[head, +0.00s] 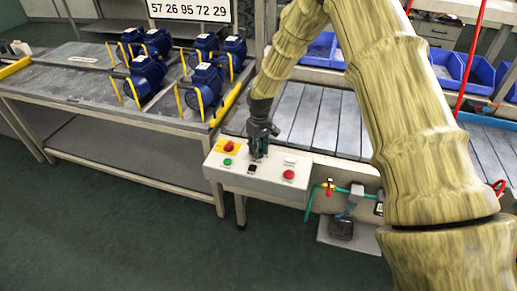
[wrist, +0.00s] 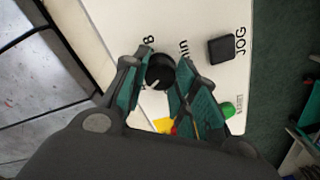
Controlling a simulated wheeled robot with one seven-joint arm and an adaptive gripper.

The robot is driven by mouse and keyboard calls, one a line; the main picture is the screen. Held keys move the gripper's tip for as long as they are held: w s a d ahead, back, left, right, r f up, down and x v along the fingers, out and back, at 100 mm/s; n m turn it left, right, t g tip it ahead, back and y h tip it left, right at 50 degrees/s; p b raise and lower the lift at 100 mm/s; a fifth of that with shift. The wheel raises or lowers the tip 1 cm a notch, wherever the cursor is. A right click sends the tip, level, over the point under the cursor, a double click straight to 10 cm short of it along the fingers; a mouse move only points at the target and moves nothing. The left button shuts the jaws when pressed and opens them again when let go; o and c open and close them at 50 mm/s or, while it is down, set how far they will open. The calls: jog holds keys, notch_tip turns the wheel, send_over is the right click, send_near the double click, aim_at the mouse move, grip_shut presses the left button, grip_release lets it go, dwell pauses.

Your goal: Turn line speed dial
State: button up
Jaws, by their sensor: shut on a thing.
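The line speed dial (wrist: 160,72) is a round black knob with a light pointer mark, on the white control box (head: 255,180). In the wrist view it sits between the two teal-padded fingertips of my gripper (wrist: 157,78), which is shut on it. In the head view my gripper (head: 259,150) points down onto the middle of the box top, and it hides the dial there. Printed markings beside the dial are partly covered by the fingers.
The box also carries a black JOG button (wrist: 221,49), a green button (head: 227,162), a red button (head: 289,174) and a red switch on a yellow plate (head: 228,147). Blue pumps (head: 147,75) stand on the left bench. A slatted conveyor (head: 310,115) lies behind the box.

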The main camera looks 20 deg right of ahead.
jog(key=n, duration=1.2)
jog(key=shift+r+n+p, duration=0.1)
jog(key=shift+n+p, duration=0.2)
jog(key=shift+p, duration=0.1)
dwell(0.3)
jog(key=o, duration=1.1)
jog(key=shift+c, duration=0.2)
notch_tip(320, 180, up, 12)
jog(key=shift+w, duration=0.2)
